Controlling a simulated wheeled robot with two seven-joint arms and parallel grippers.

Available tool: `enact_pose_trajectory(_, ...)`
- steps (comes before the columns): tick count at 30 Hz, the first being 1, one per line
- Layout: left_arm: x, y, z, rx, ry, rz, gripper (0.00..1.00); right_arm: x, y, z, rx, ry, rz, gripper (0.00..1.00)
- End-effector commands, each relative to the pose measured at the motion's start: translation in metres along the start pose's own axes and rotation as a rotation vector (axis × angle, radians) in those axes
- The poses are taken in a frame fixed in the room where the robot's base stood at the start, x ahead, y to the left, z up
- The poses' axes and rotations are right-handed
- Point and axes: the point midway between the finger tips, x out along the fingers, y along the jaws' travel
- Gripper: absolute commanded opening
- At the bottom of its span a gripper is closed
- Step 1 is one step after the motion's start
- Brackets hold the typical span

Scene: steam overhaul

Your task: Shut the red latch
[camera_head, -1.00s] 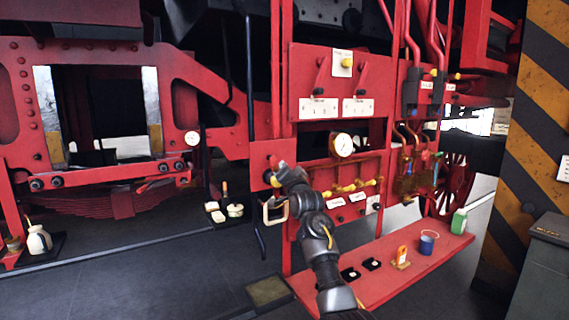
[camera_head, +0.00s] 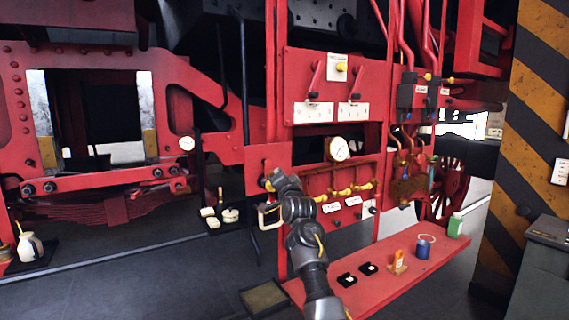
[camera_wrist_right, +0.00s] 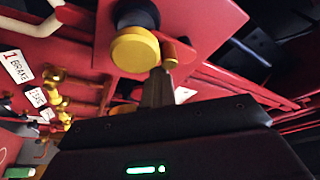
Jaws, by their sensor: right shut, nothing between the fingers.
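A red plate (camera_head: 263,157) stands at the left end of the red panel, with a yellow knob on it. In the right wrist view the yellow knob (camera_wrist_right: 135,49) sits on a dark stem against a red plate (camera_wrist_right: 205,22). I cannot tell for sure which part is the red latch. My right gripper (camera_head: 270,184) is at the lower part of that plate and partly hides it. In the right wrist view the fingers (camera_wrist_right: 158,85) are shut and empty, just beside and below the knob; contact cannot be told. My left gripper is not in view.
A pale handle (camera_head: 268,217) hangs just below the gripper. A gauge (camera_head: 337,149) and yellow valves (camera_head: 345,191) lie to the right. The red bench (camera_head: 375,285) holds a blue cup (camera_head: 424,249), a green bottle (camera_head: 455,225) and small items. A striped pillar (camera_head: 540,120) stands at the right.

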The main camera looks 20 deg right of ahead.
Motion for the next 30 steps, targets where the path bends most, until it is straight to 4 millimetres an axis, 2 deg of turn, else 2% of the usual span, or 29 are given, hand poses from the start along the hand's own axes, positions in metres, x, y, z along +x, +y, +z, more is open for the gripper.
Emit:
enact_pose_trajectory(11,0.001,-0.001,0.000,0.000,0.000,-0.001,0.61,0.000,0.002,0.002,-0.002,-0.007,-0.002,0.00)
enact_pose_trajectory(14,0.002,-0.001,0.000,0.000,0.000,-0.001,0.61,0.002,0.009,-0.004,-0.003,-0.006,-0.001,0.00)
enact_pose_trajectory(20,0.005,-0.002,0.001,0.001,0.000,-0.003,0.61,0.006,0.037,-0.028,-0.001,-0.001,0.002,0.00)
enact_pose_trajectory(21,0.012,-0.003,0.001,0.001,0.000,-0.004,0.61,-0.002,0.034,-0.024,-0.001,-0.001,-0.003,0.00)
enact_pose_trajectory(30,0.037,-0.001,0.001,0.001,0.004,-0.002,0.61,-0.052,0.019,-0.029,0.002,-0.001,-0.004,0.00)
